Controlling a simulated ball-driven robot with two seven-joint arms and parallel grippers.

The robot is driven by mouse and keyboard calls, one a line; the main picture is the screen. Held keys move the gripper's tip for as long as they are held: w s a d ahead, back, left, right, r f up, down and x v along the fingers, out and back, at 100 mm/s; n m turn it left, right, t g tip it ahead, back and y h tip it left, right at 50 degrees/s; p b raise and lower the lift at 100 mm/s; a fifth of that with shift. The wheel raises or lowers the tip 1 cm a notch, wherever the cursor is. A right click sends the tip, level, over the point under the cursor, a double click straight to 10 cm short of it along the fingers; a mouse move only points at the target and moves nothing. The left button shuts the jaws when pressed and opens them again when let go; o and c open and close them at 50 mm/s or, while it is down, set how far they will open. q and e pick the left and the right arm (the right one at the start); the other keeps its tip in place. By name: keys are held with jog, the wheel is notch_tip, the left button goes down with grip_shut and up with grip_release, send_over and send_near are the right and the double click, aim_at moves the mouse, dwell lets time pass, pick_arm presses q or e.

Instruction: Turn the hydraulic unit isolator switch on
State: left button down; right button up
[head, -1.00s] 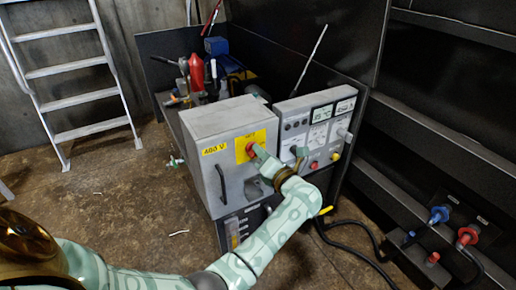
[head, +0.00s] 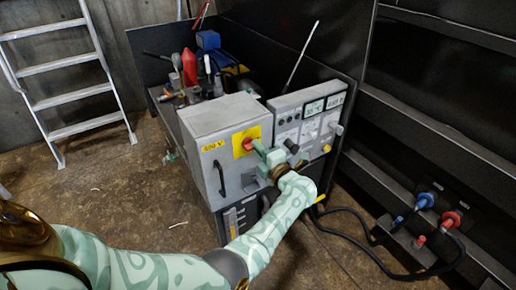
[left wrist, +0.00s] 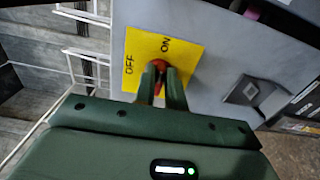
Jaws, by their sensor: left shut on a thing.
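The isolator switch is a red rotary knob (head: 248,143) on a yellow plate (head: 239,148), on the front of a grey box. The plate also shows in the left wrist view (left wrist: 190,62), marked OFF at left and ON at upper right. My left gripper (head: 256,147) is shut on the red knob, which shows between its fingers in the left wrist view (left wrist: 161,88). The fingers hide much of the knob, so I cannot tell exactly where it points. My right gripper is not in view.
The grey box (head: 203,129) has a black handle (head: 219,178) and a 480 V label. A gauge panel (head: 312,115) stands to its right. Blue and red connectors with black cables (head: 350,228) lie at right. A ladder (head: 62,75) stands at left.

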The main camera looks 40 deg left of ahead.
pick_arm(q)
jog(key=shift+f+m, duration=0.1)
jog(key=shift+m, duration=0.2)
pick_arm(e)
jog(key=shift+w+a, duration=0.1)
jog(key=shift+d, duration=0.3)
pick_arm(q)
jog(key=c, duration=1.5)
grip_release()
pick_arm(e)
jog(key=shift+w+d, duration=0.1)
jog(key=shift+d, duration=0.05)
pick_arm(q)
jog(key=shift+o, duration=0.2)
jog(key=shift+d, duration=0.2)
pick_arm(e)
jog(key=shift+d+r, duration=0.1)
